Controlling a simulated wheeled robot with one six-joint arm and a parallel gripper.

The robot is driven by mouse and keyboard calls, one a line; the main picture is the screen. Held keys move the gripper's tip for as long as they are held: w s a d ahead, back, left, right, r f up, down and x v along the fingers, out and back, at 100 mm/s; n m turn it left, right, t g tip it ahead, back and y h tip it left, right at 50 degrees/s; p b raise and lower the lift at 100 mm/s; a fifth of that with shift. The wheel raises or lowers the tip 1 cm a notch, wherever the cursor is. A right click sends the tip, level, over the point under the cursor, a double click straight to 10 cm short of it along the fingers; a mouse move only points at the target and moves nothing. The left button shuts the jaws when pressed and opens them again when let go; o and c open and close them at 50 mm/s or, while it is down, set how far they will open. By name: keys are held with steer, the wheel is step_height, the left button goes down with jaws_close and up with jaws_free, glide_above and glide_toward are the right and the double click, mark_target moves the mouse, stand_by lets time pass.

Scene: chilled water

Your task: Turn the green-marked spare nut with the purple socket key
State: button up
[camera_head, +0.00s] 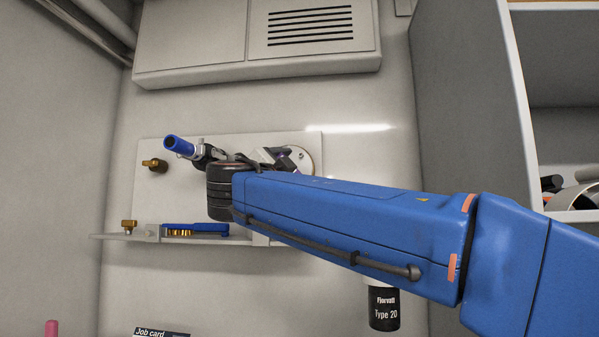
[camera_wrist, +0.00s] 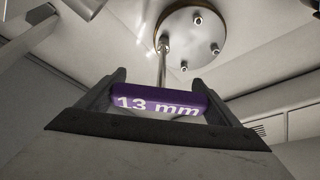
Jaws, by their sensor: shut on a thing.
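My gripper (camera_wrist: 158,100) is shut on the purple socket key, whose handle (camera_wrist: 150,102) reads "13 mm" in the wrist view. The key's metal shaft (camera_wrist: 163,65) runs up from the handle to a round metal flange (camera_wrist: 197,42) with several nuts or studs. The shaft's far end meets the flange near its left stud; I cannot tell whether the socket sits over a nut. No green mark shows in either view. In the head view my arm hides most of the gripper and key, and the flange (camera_head: 303,157) shows just beyond it.
A blue tube-shaped part (camera_head: 178,145) sticks out left of my wrist. Brass fittings (camera_head: 154,164) and a shelf holding a blue item (camera_head: 200,228) are on the wall panel. A cabinet (camera_head: 470,110) stands at right.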

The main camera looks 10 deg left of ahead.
steer(key=shift+m, duration=0.6)
steer(key=shift+n, duration=0.3)
steer(key=shift+s+d, duration=0.1)
steer(key=shift+s, duration=1.5)
steer(key=s, duration=0.2)
steer(key=shift+s+d, duration=0.1)
steer(key=shift+s, duration=0.3)
